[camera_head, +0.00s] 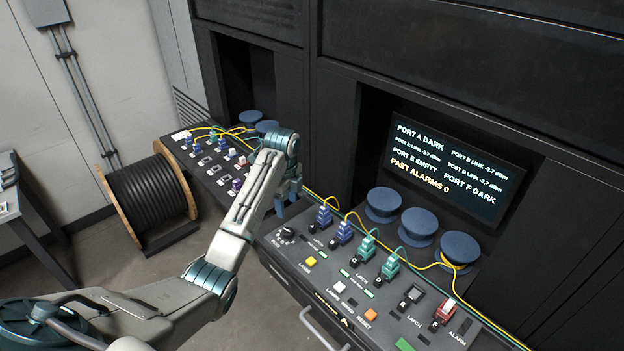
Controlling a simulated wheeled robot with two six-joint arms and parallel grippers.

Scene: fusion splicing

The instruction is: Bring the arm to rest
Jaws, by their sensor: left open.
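My left arm reaches in from the lower left, bends at the elbow and rises towards the console. Its left gripper (287,205) points down near the left end of the nearer console panel (300,262). It is open, and I see nothing between its fingers, though the fingertips are small and partly hidden by my own arm. The blue connectors in the nearer panel stand just to its right. My right gripper is out of view.
Blue and teal connectors (390,265) with yellow and teal cables stand in the nearer panel. Several blue round caps (418,222) sit behind them. A screen (450,172) shows port states. A cable drum (150,200) stands on the floor at left. Open floor lies below the console.

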